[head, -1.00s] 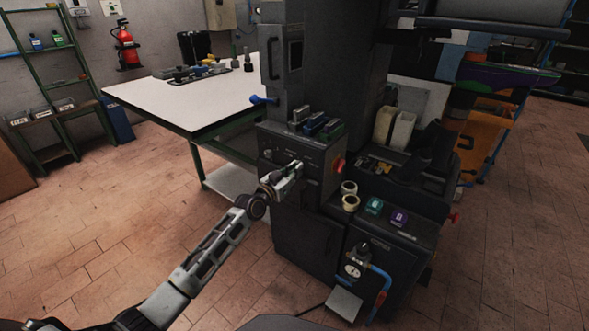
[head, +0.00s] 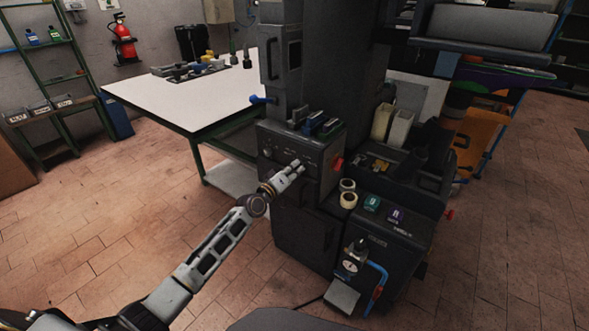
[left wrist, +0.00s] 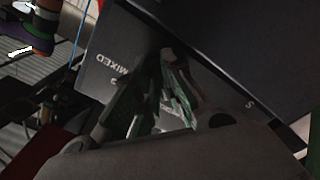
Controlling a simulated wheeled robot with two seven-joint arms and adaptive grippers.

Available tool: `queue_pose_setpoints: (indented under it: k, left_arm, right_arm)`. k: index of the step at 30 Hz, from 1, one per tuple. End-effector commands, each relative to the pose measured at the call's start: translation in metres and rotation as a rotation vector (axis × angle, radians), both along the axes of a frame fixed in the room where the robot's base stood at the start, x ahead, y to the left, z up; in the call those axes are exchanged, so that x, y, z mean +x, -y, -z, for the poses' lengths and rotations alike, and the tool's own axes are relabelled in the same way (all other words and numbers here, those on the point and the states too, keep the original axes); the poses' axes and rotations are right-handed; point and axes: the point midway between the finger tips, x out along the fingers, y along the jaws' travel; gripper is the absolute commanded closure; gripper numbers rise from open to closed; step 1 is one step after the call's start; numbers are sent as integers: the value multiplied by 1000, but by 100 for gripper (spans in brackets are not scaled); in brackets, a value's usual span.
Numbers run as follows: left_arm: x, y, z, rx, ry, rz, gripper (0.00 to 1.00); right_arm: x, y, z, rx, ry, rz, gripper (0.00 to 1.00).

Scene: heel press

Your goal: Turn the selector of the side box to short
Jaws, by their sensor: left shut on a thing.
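The side box (head: 283,146) is a dark box on the machine's front, with faint pale markings on its front panel. My left gripper (head: 296,167) is at the right part of this panel. In the left wrist view the fingers of my left gripper (left wrist: 164,88) close in on the panel (left wrist: 108,50), beside the printed word MIXED and a letter S. They are shut on a small part that I take for the selector (left wrist: 168,54); the fingers hide most of it, so its pointing direction cannot be read. My right gripper is in neither view.
A red knob (head: 338,163) sticks out from the box's right side. Small blocks (head: 318,124) stand on its top. Tape rolls (head: 348,198) and a lower cabinet (head: 385,245) are to the right. A white-topped table (head: 190,98) stands behind left. The floor at left is clear.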

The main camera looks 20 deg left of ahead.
Motion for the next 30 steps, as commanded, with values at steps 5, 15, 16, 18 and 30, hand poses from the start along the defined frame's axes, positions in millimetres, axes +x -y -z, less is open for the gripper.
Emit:
queue_pose_setpoints:
  k: [5,15,16,18,30]
  left_arm:
    - [0,0,-1,-96,-34,-2,100]
    - [0,-1,-1,-165,-58,-2,100]
    - [0,-1,-1,-166,-58,-2,100]
    - [0,-1,-1,-167,-59,-2,100]
    - [0,-1,-1,-166,-59,-2,67]
  right_arm:
    - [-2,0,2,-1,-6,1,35]
    - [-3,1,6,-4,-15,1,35]
    - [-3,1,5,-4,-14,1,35]
    - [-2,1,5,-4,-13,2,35]
    - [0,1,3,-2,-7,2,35]
